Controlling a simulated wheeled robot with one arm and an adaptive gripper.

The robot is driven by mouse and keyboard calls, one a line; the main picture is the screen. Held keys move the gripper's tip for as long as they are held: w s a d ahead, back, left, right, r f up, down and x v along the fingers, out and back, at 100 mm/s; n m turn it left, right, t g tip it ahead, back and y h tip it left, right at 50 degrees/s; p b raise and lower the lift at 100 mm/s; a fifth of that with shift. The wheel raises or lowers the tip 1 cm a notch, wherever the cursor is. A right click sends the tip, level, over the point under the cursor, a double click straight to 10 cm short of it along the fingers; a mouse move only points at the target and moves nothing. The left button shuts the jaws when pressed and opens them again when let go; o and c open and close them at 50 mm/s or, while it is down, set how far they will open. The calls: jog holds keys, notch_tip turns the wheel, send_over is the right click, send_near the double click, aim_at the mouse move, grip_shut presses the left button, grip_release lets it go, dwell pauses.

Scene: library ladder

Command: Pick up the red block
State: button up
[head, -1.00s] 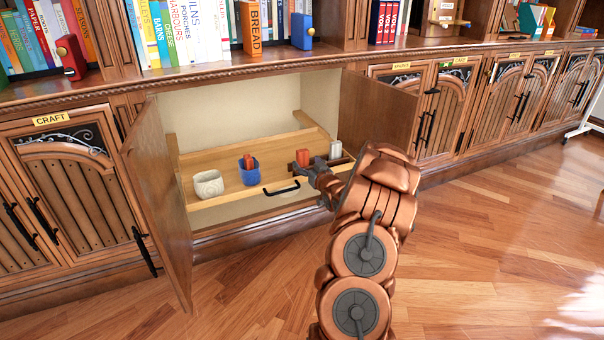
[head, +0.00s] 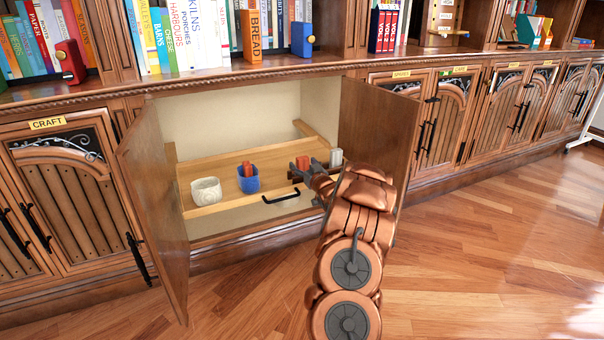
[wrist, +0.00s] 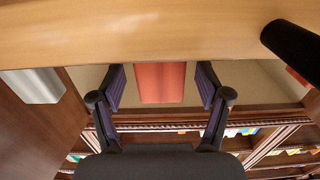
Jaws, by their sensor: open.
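The red block (head: 303,162) stands at the right part of a pull-out wooden shelf (head: 228,205) inside the open cabinet. In the wrist view the red block (wrist: 161,82) shows in the gap between my two fingers, with space on both sides. My gripper (head: 297,174) is open at the shelf's front, right beside the block. The wrist view shows both fingers of my gripper (wrist: 161,86) spread apart. I cannot tell how deep the block sits between them. My arm hides part of the shelf's right end.
A blue cup (head: 248,184) with a red piece in it and a whitish mug (head: 206,190) stand left of the block. A small white cup (head: 336,157) stands to its right. A black handle (head: 281,196) is on the shelf front. Open doors flank the cabinet (head: 156,205) (head: 374,125).

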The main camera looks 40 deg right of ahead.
jog(key=shift+w+d, duration=0.1)
jog(key=shift+w, duration=0.35)
jog(key=shift+r, duration=0.1)
jog(key=c, duration=1.3)
jog(key=shift+o, duration=0.2)
jog(key=shift+r, duration=0.1)
